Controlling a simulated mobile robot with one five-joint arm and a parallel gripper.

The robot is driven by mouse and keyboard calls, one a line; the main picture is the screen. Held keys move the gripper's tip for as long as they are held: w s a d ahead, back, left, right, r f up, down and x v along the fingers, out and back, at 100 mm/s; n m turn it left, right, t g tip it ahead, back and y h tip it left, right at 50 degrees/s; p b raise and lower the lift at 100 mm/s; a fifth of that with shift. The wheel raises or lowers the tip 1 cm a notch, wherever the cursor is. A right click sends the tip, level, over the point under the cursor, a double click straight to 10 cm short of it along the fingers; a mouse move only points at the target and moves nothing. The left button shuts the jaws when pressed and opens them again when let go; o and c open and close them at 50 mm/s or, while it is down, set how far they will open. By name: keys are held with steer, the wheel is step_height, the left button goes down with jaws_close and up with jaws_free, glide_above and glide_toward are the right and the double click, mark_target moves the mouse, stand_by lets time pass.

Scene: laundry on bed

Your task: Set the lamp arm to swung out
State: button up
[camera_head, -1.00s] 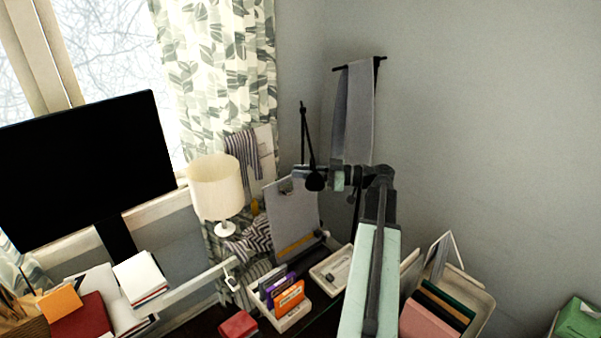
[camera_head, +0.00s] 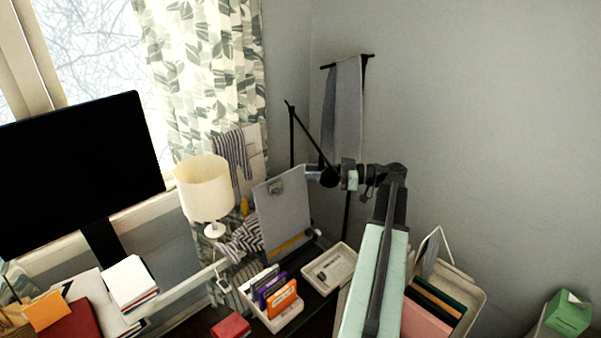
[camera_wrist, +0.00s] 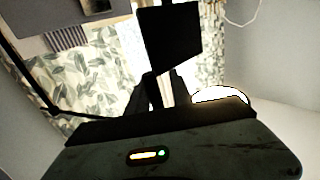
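The lamp is a thin black upright pole (camera_head: 291,135) in the room corner. Its slanted black lamp arm (camera_head: 309,140) runs from the pole top down right to a round dark head (camera_head: 329,178). My gripper (camera_head: 311,173) is at the head's height, pointing left, and overlaps it in the head view; contact cannot be told. In the wrist view my two dark fingers (camera_wrist: 164,88) stand apart with nothing seen held between them. A dark slanted bar at the left, likely the lamp arm (camera_wrist: 28,85), runs down toward the gripper's body.
A white table lamp (camera_head: 205,188), a clipboard (camera_head: 283,210), a light tray (camera_head: 330,268) and a box of colourful cases (camera_head: 272,298) stand below left. A black monitor (camera_head: 80,170) is farther left. A book bin (camera_head: 470,300) is at right.

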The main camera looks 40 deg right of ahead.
steer(key=shift+s+a+f, duration=0.15)
steer(key=shift+s+f, duration=0.05)
steer(key=shift+s, duration=0.45)
steer(key=shift+w+d+r, duration=0.1)
steer(key=shift+d+r, duration=0.1)
steer(key=shift+d, duration=0.4)
steer(key=s+d, duration=0.2)
steer(key=d, duration=0.5)
steer(key=shift+s+d+r, duration=0.3)
steer(key=shift+s+d, duration=0.05)
steer(key=shift+s, duration=0.05)
